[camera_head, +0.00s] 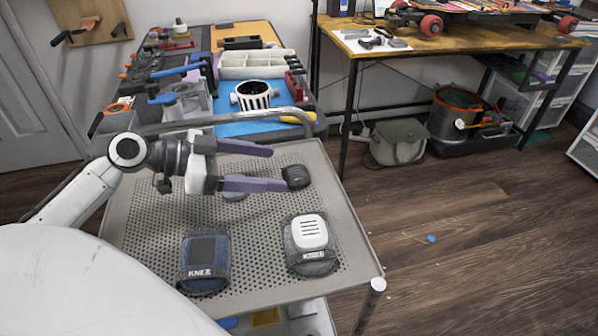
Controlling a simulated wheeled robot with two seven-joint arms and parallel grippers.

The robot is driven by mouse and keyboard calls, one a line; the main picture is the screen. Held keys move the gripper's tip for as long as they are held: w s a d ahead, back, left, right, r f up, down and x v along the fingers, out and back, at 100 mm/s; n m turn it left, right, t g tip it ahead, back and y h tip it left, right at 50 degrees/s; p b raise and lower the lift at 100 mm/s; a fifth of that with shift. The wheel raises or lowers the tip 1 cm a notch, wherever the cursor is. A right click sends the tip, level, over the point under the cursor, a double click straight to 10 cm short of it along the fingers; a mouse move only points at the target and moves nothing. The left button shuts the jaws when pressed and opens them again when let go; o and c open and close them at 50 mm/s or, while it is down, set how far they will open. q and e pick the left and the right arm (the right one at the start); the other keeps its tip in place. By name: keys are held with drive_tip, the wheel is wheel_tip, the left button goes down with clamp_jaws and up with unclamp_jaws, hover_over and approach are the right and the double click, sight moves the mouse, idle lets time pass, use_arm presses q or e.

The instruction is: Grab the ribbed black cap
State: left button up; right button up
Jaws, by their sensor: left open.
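The ribbed black cap (296,177) is a small dark, rounded piece on the perforated grey tray top of the cart (262,240), near its right edge. My left gripper (279,168) reaches in from the left, with its two purple fingers apart and pointing right. The fingertips are close to the cap's left side, with the lower one nearly meeting it in the picture. I cannot tell whether they touch or how high the fingers are. The gap between the fingers looks empty. My right gripper is out of view.
Two knee pads (204,260) (310,262) lie at the tray's front, the right one under a white slotted piece (310,232). A grey piece (235,196) is partly hidden below my gripper. A curved metal handle (215,119) borders the tray's back, before a tool-covered bench.

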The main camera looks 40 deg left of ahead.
sight(297, 172)
use_arm(q)
drive_tip(key=shift+x, duration=2.95)
drive_tip(key=shift+s, duration=0.1)
drive_tip(key=c, duration=1.1)
